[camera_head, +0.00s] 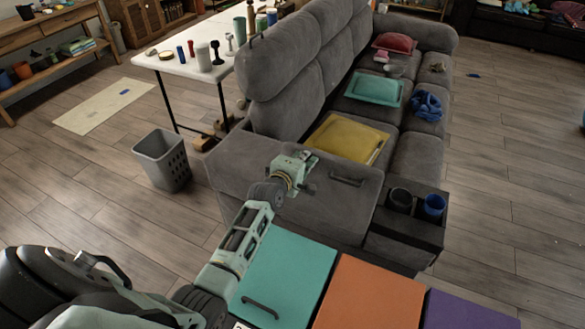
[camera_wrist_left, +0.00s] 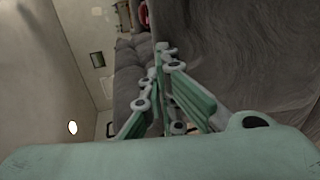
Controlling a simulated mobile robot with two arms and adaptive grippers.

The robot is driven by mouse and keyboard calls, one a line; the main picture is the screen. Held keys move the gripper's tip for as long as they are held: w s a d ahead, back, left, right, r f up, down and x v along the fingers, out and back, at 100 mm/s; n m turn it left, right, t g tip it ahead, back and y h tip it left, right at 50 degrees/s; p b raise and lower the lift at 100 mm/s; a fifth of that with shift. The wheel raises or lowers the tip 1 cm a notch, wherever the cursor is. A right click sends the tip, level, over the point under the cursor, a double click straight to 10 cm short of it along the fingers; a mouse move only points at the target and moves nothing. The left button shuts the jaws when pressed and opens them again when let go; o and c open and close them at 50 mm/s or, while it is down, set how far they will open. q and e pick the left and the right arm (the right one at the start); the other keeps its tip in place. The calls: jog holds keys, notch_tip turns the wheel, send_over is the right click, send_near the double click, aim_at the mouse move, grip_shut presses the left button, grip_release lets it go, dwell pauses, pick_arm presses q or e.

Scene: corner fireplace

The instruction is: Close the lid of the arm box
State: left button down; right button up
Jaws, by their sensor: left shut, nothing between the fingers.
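The arm box is the near arm of the grey sofa, and its grey fabric lid (camera_head: 325,205) shows a dark handle (camera_head: 347,180) near its upper edge. I cannot tell how far the lid stands open. My left gripper (camera_head: 312,160) is shut and empty, at the lid's upper edge left of the handle. I cannot tell whether it touches the lid. In the left wrist view its fingertips (camera_wrist_left: 166,52) come together beside a large grey surface. My right gripper is not in view.
Two dark cups (camera_head: 400,200) (camera_head: 433,207) sit in the dark holder beside the arm. A yellow cushion (camera_head: 345,138) lies on the seat behind. A grey basket (camera_head: 162,160) stands on the floor at left. Teal (camera_head: 290,265), orange (camera_head: 370,295) and purple (camera_head: 465,312) panels lie in front.

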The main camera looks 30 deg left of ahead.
aim_at(312, 148)
pick_arm(q)
jog(key=w+g, duration=0.1)
jog(key=w, duration=0.2)
jog(key=w+g, duration=0.1)
jog(key=w, duration=0.2)
jog(key=shift+a+f, duration=0.1)
jog(key=shift+f, duration=0.05)
jog(key=w+f+g+b, duration=0.2)
jog(key=w+b, duration=0.4)
jog(key=shift+w+a+f, duration=0.25)
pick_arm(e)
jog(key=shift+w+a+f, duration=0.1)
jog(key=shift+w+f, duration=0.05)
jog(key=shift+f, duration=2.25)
pick_arm(q)
jog(key=shift+r, duration=0.15)
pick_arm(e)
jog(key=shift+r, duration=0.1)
